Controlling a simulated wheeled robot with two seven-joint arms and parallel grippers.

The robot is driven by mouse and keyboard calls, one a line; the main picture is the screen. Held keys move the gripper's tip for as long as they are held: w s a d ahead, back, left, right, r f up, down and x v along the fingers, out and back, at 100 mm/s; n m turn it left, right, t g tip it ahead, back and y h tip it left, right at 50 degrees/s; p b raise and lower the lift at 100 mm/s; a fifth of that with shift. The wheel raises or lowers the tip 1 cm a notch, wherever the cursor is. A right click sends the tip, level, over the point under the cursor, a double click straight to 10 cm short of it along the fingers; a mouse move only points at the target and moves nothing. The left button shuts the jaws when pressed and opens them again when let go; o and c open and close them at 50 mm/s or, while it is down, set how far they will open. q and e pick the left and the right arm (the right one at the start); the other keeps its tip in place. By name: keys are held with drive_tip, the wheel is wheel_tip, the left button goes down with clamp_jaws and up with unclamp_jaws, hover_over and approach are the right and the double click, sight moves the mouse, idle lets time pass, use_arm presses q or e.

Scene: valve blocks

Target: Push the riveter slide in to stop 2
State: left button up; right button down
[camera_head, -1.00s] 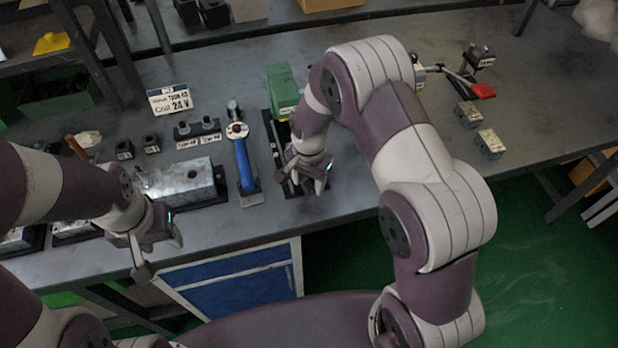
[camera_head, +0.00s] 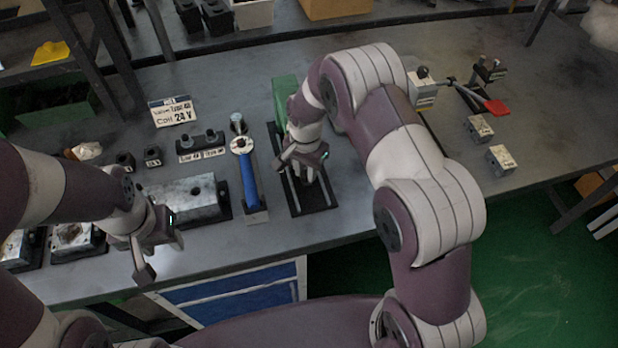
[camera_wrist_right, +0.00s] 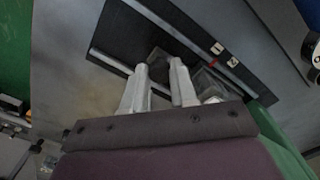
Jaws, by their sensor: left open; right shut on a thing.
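The riveter has a green body (camera_head: 284,92) and a black base with rails (camera_head: 312,201) running toward the bench's front edge. My right gripper (camera_head: 306,166) is over these rails, shut on the slide, which is mostly hidden by the gripper in the head view. The right wrist view shows the fingers (camera_wrist_right: 158,82) at a dark grey block of the slide (camera_wrist_right: 158,62). Beside the rail are the labels 1 (camera_wrist_right: 217,47) and 2 (camera_wrist_right: 232,62). A small red mark (camera_wrist_right: 212,62) lies near label 2. My left gripper (camera_head: 160,250) is open and empty near the bench's front edge.
A blue-handled tool (camera_head: 249,180) stands left of the riveter. A red-handled lever (camera_head: 497,107) and two small blocks (camera_head: 500,158) are at right.

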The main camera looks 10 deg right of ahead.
drive_tip(key=shift+s, duration=0.35)
drive_tip(key=c, duration=0.9)
unclamp_jaws()
drive_tip(key=shift+w, duration=0.1)
wheel_tip(320, 180, up, 13)
drive_tip(key=shift+b, duration=0.45)
drive_tip(key=shift+f, duration=0.15)
drive_tip(key=shift+c, duration=0.2)
